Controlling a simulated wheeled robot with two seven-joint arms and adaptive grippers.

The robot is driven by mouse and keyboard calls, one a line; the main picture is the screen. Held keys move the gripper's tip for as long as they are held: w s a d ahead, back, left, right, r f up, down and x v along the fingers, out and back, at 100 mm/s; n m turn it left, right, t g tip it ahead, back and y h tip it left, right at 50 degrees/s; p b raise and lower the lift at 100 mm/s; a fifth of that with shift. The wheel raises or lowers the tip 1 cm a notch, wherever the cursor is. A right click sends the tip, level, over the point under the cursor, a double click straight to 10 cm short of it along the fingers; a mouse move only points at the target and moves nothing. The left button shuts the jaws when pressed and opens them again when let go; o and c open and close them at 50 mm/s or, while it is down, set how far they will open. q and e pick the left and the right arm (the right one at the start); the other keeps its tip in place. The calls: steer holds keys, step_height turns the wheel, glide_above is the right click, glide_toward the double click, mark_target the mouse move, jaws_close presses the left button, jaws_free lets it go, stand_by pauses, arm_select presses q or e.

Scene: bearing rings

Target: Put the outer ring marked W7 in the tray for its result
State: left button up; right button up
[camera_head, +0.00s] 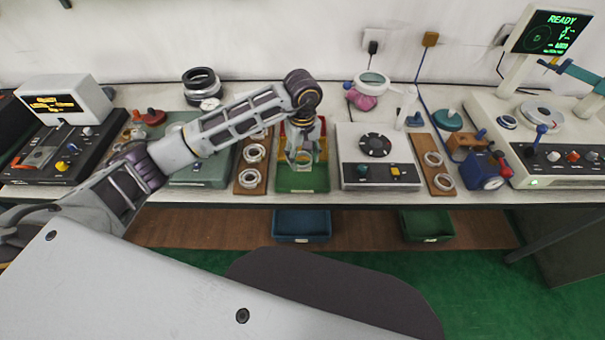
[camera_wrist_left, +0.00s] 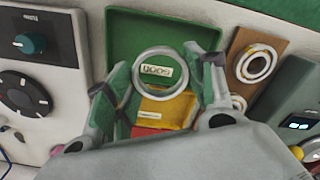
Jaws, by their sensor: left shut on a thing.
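My left gripper (camera_head: 303,148) is over the green tray (camera_head: 302,184) in the middle of the bench. In the left wrist view its two fingers (camera_wrist_left: 160,85) are shut on a bright metal ring (camera_wrist_left: 160,50), held between the fingertips. The green tray (camera_wrist_left: 125,35) lies below and behind the ring there. A small label in it, seen through the ring, seems to read GOOD. Yellow (camera_wrist_left: 168,108) and red surfaces lie beside the green one. No W7 mark is legible on the ring. My right gripper is not in view.
A wooden board with rings (camera_head: 250,182) stands left of the green tray. A white device with a black dial (camera_head: 375,170) stands right of it, then another ring board (camera_head: 438,178). A measuring machine with a READY screen (camera_head: 550,35) is far right.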

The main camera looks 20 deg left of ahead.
arm_select(q)
step_height(320, 180, down, 4)
steer(key=shift+r, duration=0.25)
steer(key=shift+f, duration=0.5)
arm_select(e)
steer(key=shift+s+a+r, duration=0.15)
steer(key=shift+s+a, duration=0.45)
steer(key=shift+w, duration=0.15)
